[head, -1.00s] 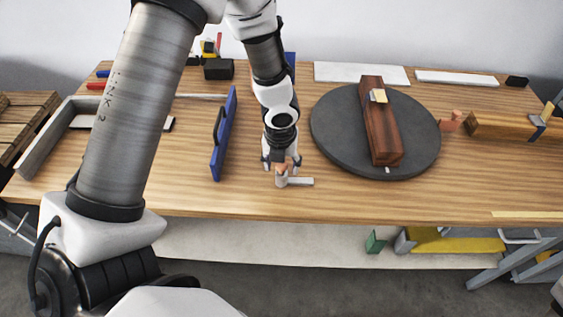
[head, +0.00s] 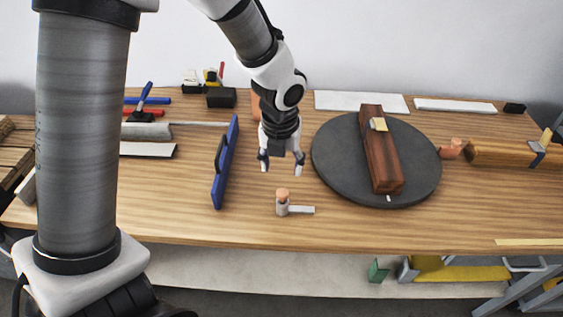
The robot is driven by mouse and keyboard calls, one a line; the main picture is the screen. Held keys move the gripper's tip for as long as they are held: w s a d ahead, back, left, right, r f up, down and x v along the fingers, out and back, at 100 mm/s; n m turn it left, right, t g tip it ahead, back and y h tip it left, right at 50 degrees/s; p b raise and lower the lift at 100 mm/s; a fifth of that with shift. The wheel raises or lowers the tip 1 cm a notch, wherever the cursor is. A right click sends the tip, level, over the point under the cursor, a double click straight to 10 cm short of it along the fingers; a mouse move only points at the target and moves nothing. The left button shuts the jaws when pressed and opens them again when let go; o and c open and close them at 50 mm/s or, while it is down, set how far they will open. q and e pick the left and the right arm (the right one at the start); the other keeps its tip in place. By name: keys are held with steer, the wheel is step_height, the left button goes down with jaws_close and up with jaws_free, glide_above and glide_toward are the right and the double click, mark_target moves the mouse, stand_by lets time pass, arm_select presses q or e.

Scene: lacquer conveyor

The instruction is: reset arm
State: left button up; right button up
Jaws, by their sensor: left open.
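My left gripper (head: 282,165) is open and empty, fingers pointing down, above the wooden workbench (head: 330,233) between the blue holder and the round plate. Below and in front of it, apart from it, a small pale jar with an orange-brown top (head: 282,204) stands upright on the bench. A short light strip (head: 301,210) lies beside the jar to its right. My right gripper is not in view.
A dark round plate (head: 335,165) carries a reddish wooden block (head: 378,150). A blue upright holder (head: 226,162) stands left of my gripper. A wooden cylinder (head: 495,154) lies at right, and a dark box (head: 221,97) at the back. The front middle bench is mostly clear.

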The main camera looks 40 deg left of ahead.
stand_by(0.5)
arm_select(q)
steer(key=s+d+f+n+g+h, duration=0.1)
steer(key=s+d+f+n+g, duration=0.15)
steer(key=s+f+n, duration=0.9)
steer(key=s+d+f+n+g, duration=0.25)
steer(key=s+f+n, duration=0.35)
steer(key=s+f, duration=0.95)
steer(key=w+a+f+n+t, duration=0.1)
steer(key=w+n, duration=0.6)
steer(key=n, duration=0.7)
steer(key=f+t, duration=0.1)
steer(key=t, duration=0.1)
steer(key=shift+w+a+t, duration=0.25)
steer(key=shift+a+t, duration=0.1)
steer(key=shift+t, duration=0.05)
